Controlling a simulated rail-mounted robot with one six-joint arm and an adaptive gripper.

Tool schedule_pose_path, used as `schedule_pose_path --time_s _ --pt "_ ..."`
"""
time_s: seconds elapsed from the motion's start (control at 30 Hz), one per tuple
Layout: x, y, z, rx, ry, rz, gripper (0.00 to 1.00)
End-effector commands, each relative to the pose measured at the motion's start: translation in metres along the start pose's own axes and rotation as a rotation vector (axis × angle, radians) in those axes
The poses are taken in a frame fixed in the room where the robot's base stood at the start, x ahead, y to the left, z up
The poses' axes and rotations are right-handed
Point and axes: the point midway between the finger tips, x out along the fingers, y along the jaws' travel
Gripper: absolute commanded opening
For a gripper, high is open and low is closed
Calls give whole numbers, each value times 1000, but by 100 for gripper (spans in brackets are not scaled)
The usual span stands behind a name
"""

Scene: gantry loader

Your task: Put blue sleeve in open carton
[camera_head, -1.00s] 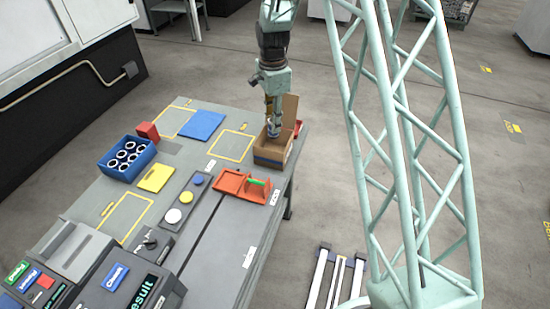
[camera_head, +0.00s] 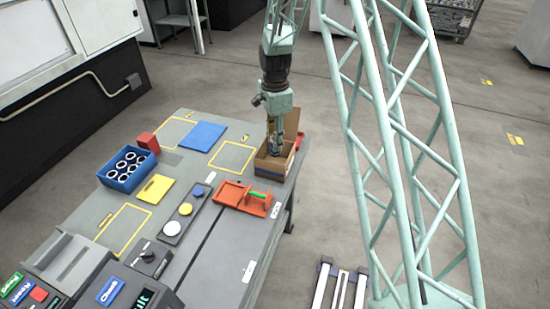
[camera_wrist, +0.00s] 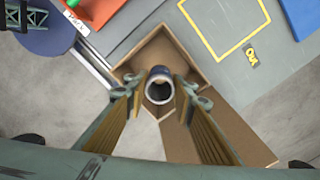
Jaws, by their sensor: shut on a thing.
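The open cardboard carton (camera_wrist: 190,50) lies around and below the sleeve in the wrist view, with one flap folded out. In the head view my gripper (camera_head: 275,152) reaches down at the mouth of the carton (camera_head: 268,170), near the table's far right corner. The fingertips and sleeve are largely hidden there by the carton wall.
A blue bin (camera_head: 117,181) with several pale rings stands at the table's left, beside a red block (camera_head: 148,142). A red-orange tray (camera_head: 230,194) and a holder with a green bar (camera_head: 259,193) sit just in front of the carton. A blue plate (camera_head: 202,135) lies flat left of it.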

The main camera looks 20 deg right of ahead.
Motion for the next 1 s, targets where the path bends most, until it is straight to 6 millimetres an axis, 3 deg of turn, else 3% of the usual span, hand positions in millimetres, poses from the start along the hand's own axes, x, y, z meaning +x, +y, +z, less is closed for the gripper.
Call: schedule_pose_path --time_s 0.3,0.77,1.0 --pt "35 0 0 0 0 -1 7" --pt "40 0 0 0 0 -1 7" --pt "57 0 0 0 0 -1 7"
